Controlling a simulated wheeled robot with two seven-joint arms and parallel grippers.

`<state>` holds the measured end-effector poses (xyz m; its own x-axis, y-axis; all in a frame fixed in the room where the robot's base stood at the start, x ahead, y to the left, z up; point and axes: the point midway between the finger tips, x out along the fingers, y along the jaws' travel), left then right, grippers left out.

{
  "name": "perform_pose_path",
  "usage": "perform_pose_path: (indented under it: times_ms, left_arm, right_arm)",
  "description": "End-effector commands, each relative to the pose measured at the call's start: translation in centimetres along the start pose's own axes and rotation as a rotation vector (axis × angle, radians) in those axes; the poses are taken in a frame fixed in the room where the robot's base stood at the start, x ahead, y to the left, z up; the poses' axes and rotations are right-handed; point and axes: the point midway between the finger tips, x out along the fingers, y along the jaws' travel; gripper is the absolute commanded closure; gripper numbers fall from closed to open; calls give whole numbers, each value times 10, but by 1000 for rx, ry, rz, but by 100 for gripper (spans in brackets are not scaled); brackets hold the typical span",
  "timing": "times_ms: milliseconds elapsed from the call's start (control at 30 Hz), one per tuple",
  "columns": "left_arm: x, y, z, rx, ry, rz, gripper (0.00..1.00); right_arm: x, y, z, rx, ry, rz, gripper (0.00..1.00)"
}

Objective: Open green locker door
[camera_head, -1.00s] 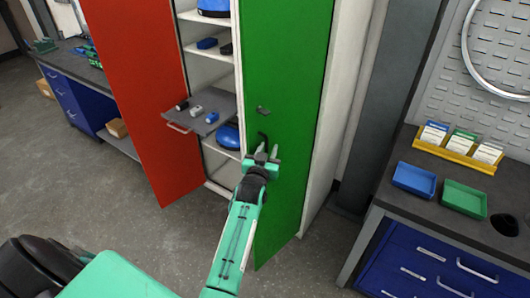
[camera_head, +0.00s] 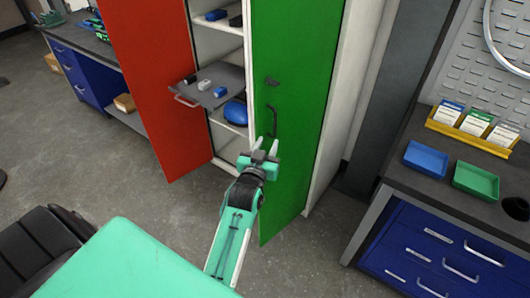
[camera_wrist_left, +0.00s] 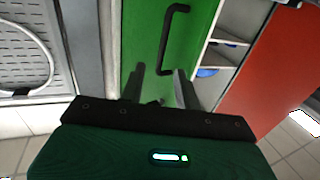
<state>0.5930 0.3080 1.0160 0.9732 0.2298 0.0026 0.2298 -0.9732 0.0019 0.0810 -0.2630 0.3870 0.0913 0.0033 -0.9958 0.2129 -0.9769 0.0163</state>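The green locker door (camera_head: 291,70) stands partly open, its left edge swung out from the white locker. A black bar handle (camera_head: 272,119) is on its front, near the left edge, below a small dark latch (camera_head: 272,82). My left gripper (camera_head: 266,146) is open and empty, just below and in front of the handle. The left wrist view shows its two fingers (camera_wrist_left: 158,82) apart, with the handle (camera_wrist_left: 170,38) beyond them and the green door (camera_wrist_left: 139,32) behind. Contact is not visible. My right gripper is out of view.
The red door (camera_head: 150,80) stands open at left. A grey pull-out shelf (camera_head: 213,88) with small items juts from the locker. A workbench with blue drawers (camera_head: 430,260) stands at right. Floor before the locker is clear.

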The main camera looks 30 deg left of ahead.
Motion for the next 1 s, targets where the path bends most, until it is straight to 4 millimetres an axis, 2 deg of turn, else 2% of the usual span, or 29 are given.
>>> perform_pose_path:
  times_ms: [200, 500, 633, 667, 767, 900, 1000]
  left_arm:
    - [-17, 1, 0, -1, 1, 1, 67]
    - [-19, 1, -1, 0, 1, 1, 67]
    - [-18, -2, 7, -29, -4, 3, 93]
    - [-17, -5, 12, -50, -8, 3, 99]
    - [-14, -19, 39, -186, -28, 11, 100]
    - [-6, -49, 87, -505, -66, 29, 100]
    - [-2, -72, 116, -759, -91, 44, 100]
  right_arm:
    - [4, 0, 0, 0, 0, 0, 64]
    - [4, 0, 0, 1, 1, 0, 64]
    - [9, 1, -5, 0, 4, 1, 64]
    - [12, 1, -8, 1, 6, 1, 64]
    - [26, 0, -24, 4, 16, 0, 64]
    - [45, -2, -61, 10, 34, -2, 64]
    - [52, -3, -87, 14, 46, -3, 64]
